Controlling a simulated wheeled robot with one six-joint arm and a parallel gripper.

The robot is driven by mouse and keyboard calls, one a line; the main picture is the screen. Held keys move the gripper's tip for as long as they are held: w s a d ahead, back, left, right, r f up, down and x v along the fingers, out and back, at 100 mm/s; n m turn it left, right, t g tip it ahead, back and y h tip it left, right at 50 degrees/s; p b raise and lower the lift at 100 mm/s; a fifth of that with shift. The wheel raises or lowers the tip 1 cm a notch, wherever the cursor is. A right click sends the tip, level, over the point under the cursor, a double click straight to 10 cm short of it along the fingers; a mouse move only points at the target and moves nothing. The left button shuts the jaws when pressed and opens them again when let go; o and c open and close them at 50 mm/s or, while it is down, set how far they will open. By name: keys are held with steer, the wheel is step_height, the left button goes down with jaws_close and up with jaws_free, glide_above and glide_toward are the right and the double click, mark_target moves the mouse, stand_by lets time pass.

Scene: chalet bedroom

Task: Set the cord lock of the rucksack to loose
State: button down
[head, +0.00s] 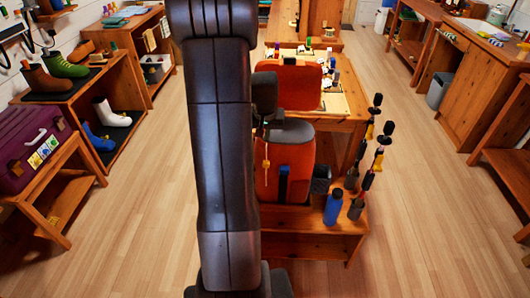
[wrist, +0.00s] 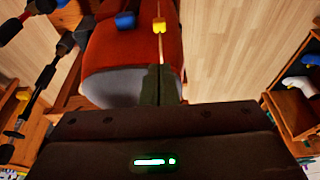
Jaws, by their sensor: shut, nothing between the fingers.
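The rucksack (head: 296,178) is orange with a grey top and stands upright on a low wooden bench. Its yellow cord lock (head: 266,164) hangs on a pale cord at the rucksack's left front. In the wrist view the cord lock (wrist: 159,24) sits at the top, with the cord running from it down to my fingertips. My gripper (wrist: 158,72) is shut, its two dark fingers close together over the rucksack, apart from the lock. In the head view my gripper (head: 263,132) is just above the lock, partly hidden by my arm. A blue buckle (wrist: 125,20) is beside the lock.
A blue bottle (head: 333,206) and several dark upright items (head: 369,180) stand right of the rucksack on the bench (head: 317,246). A wooden table (head: 345,122) with an orange piece (head: 298,86) lies behind. The floor to the right is clear.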

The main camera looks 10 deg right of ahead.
glide_toward(266, 162)
steer(key=x, duration=0.5)
steer(key=shift+w+d+p, duration=0.1)
steer(key=shift+w+p, duration=0.1)
steer(key=shift+p, duration=0.2)
steer(key=shift+f, duration=0.7)
steer(key=shift+f, duration=0.1)
step_height(266, 162, down, 10)
steer(key=b, duration=0.8)
steer(key=shift+r, duration=0.2)
